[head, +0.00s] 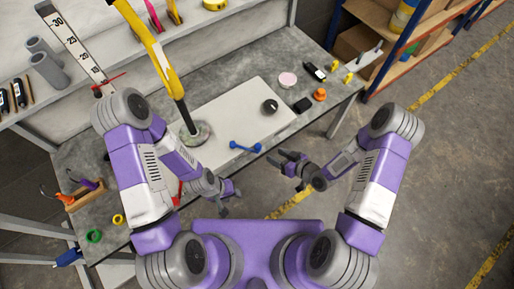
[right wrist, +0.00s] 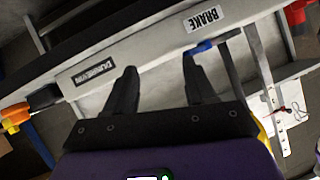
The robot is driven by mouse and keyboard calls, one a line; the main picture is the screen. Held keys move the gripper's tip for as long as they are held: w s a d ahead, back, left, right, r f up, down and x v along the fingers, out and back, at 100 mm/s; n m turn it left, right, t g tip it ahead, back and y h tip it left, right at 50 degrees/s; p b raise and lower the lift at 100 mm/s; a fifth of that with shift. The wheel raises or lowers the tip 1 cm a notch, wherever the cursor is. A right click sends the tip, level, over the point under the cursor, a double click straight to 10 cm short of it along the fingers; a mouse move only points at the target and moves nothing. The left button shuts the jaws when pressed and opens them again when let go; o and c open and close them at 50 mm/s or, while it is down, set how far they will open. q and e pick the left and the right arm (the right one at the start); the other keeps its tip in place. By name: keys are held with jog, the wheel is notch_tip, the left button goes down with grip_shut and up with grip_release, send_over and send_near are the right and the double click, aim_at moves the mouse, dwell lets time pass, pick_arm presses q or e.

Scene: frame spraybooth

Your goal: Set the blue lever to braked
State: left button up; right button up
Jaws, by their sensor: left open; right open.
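A blue lever (head: 245,148) shows in the head view at the front edge of the workbench, as a short bar with thicker ends. In the right wrist view a blue piece (right wrist: 202,48) shows beside a white plate marked BRAKE (right wrist: 202,19); its full shape and setting cannot be told. My right gripper (head: 284,161) is open and empty, to the right of the lever and apart from it. In the right wrist view its two dark fingers (right wrist: 160,82) point towards the bench edge. My left gripper (head: 230,203) is open and empty, below the lever in the picture.
The workbench (head: 305,55) carries a pale board (head: 235,105) with a black round piece (head: 270,106) on it. A yellow arm with a black end (head: 165,75) reaches down onto the board. A red part (head: 178,191) is at the bench front. A shelf (head: 365,15) stands back right.

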aim_at(258, 146)
jog(key=a+r+n+y+b, duration=0.1)
jog(key=a+n+y, duration=0.1)
jog(key=w+a+r+n+y+b, duration=0.1)
jog(key=a+n+y, duration=0.1)
jog(key=a, duration=0.1)
jog(key=w+a+r+n+y+b, duration=0.1)
jog(key=a+n+y, duration=0.1)
jog(key=a, duration=0.1)
jog(key=shift+w+r+t, duration=0.25)
jog(key=shift+t, duration=0.05)
jog(key=shift+d, duration=0.1)
jog(key=shift+c, duration=0.5)
grip_shut()
